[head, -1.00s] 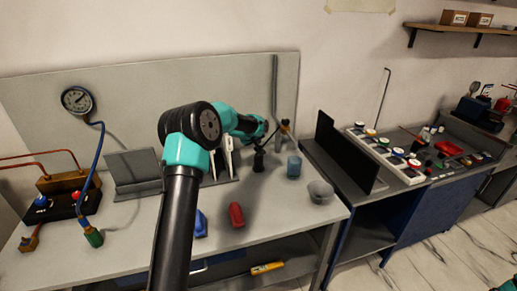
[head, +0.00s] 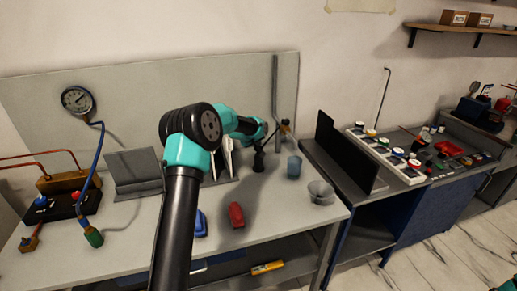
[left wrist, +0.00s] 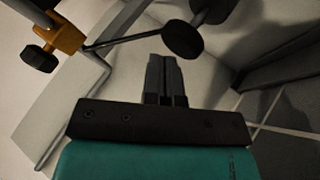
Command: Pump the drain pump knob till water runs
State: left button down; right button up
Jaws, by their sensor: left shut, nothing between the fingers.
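A black round knob (left wrist: 184,40), which looks like the pump knob, is just beyond my left fingertips in the left wrist view. My left gripper (left wrist: 164,62) is shut with nothing between its fingers. I cannot tell whether the fingertips touch the knob. In the head view, a small black piece (head: 258,161), probably the pump, stands on the bench below the end of my left arm. My left gripper (head: 261,140) is small and partly hidden there by its own arm. No running water can be made out.
A brass valve (left wrist: 62,35) with a black knob and a dark rod is close by. A blue cup (head: 294,167) and a grey funnel-shaped bowl (head: 320,192) stand to the right. A red piece (head: 236,215) lies in front. A black panel (head: 345,154) rises right of the bench.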

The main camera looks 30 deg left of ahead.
pick_arm(q)
jog(key=shift+f, duration=1.35)
dwell(1.6)
jog(key=shift+r, duration=1.75)
jog(key=shift+r, duration=0.1)
jog(key=shift+r, duration=2.4)
jog(key=shift+d, duration=0.1)
